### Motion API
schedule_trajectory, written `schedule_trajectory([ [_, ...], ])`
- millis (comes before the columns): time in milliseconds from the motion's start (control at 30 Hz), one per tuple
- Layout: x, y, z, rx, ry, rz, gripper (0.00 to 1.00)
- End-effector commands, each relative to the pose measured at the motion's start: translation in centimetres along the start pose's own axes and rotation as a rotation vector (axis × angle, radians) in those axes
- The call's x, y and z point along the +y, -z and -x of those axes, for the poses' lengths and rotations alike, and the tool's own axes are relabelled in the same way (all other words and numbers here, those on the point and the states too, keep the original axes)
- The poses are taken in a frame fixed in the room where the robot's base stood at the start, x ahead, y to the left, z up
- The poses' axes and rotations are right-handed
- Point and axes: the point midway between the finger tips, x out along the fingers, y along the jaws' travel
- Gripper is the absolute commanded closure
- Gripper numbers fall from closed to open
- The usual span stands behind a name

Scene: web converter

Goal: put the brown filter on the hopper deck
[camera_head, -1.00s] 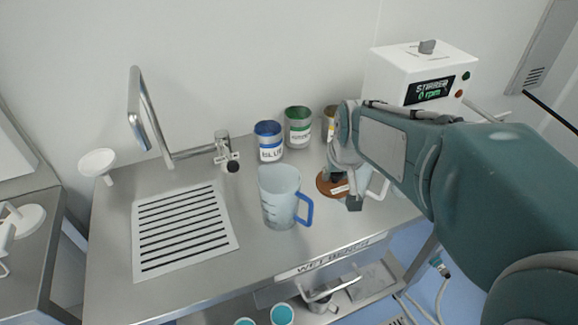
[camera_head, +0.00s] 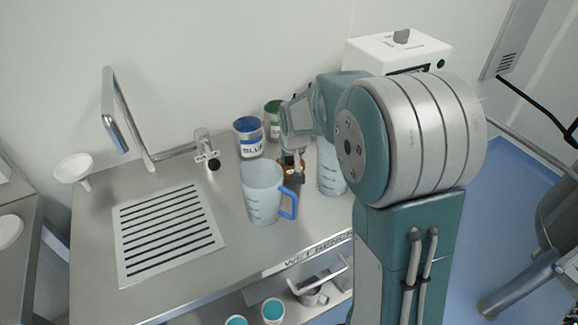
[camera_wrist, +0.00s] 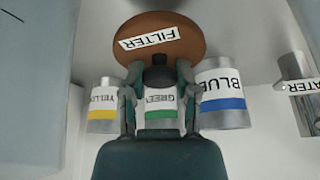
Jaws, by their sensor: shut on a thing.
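The brown filter is a round disc; its "FILTER" label shows in the wrist view (camera_wrist: 160,38). My gripper (camera_wrist: 158,76) is shut on the dark knob of the filter. In the head view the filter (camera_head: 292,163) shows only in part, behind the blue-handled jug and beside my gripper (camera_head: 297,165), near the tins. I cannot tell whether it touches the bench. I cannot make out the hopper deck in either view.
The blue-handled jug (camera_head: 262,192) and another jug (camera_head: 329,168) stand close by on the bench. Blue (camera_head: 249,140) and green (camera_head: 272,118) tins stand behind. A tap (camera_head: 128,115), drain grille (camera_head: 168,235) and white funnel (camera_head: 75,168) are at left. The white stirrer (camera_head: 385,50) is at back right.

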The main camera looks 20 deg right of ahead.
Motion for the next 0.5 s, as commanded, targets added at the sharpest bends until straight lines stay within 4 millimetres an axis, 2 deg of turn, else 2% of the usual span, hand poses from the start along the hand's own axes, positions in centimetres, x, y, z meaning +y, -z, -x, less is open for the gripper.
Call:
schedule_trajectory([
  [100, -0.2, 0.3, -1.0, 0.0, 0.0, 0.0, 1.0],
  [300, -0.1, -0.8, -3.5, 0.0, 0.0, -0.001, 1.0],
  [500, -0.1, -0.9, -3.6, 0.002, 0.0, -0.001, 1.0],
])
